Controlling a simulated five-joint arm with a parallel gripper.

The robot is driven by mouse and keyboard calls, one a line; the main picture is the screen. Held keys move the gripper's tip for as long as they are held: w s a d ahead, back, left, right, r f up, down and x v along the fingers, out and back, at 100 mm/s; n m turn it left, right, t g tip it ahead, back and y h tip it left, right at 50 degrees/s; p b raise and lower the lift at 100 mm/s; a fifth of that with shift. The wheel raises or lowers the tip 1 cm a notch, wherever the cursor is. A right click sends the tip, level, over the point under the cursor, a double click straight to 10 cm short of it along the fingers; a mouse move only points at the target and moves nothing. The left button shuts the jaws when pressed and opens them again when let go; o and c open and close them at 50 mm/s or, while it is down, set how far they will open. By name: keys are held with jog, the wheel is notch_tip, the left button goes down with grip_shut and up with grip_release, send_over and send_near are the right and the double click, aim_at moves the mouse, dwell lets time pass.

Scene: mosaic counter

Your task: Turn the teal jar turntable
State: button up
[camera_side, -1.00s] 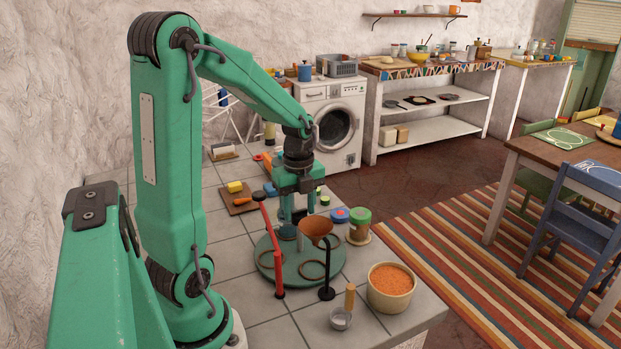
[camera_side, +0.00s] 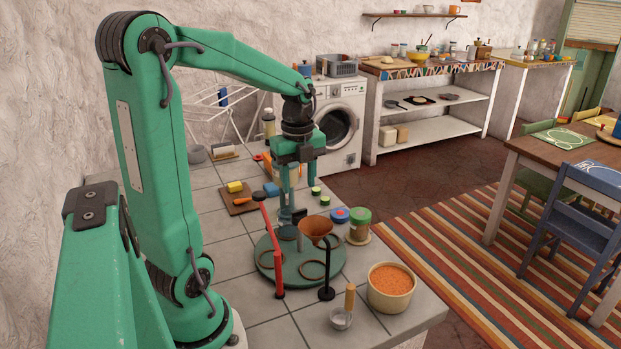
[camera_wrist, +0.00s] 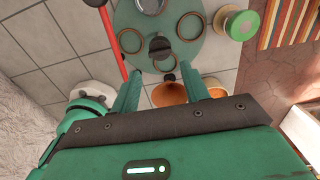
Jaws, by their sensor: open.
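The teal turntable (camera_side: 299,256) is a round disc lying on the tiled counter, with ring-shaped marks or holders on top. In the wrist view the disc (camera_wrist: 162,26) fills the top middle, with a dark upright knob (camera_wrist: 160,46) near its centre and a metal-topped jar (camera_wrist: 150,5) at the top edge. My gripper (camera_side: 291,215) is above the far part of the disc, pointing down. In the wrist view its two fingers (camera_wrist: 158,75) are spread with nothing gripped between them. Whether a fingertip touches the knob cannot be told.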

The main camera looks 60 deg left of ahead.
jog(key=shift+o, duration=1.4)
jog(key=shift+f, duration=0.1)
send_over(300, 233)
jog(key=shift+w+a+f, duration=0.1)
jog(key=shift+a+f, duration=0.1)
jog(key=shift+f, duration=1.75)
jog(key=shift+a+f, duration=0.15)
jog(key=shift+f, duration=1.75)
grip_shut()
